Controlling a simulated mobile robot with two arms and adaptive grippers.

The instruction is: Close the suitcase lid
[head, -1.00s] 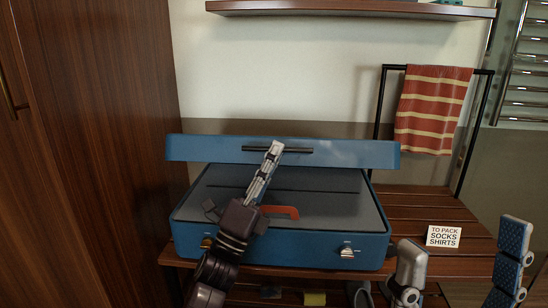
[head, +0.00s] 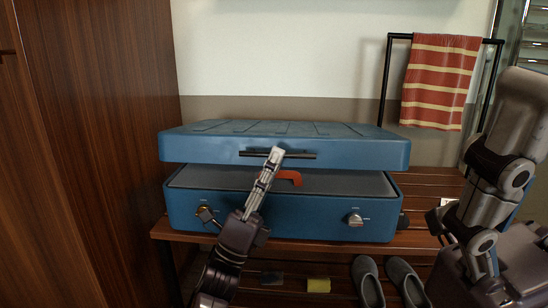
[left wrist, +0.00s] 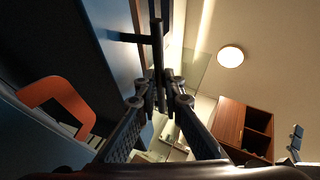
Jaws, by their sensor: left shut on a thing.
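The blue suitcase base (head: 285,222) sits on the slatted wooden bench. Its blue lid (head: 200,148) hangs over it, partly lowered, with a gap along the front. An orange bracket-shaped piece (head: 292,177) shows in this gap; it also shows in the left wrist view (left wrist: 52,92). A black bar handle (head: 300,156) is on the lid's front edge. My left gripper (head: 275,154) is shut on this handle, near its middle. The handle also shows between the fingers in the left wrist view (left wrist: 157,55). Links of my right arm stand at the right; its gripper fingers do not show.
Two latches (head: 355,219) are on the base's front. Grey slippers (head: 405,280), a yellow item (head: 318,285) and a dark item (head: 272,279) lie below the bench (head: 425,183). A striped towel (head: 440,80) hangs on a black rack at right. A wooden wardrobe (head: 90,150) stands at left.

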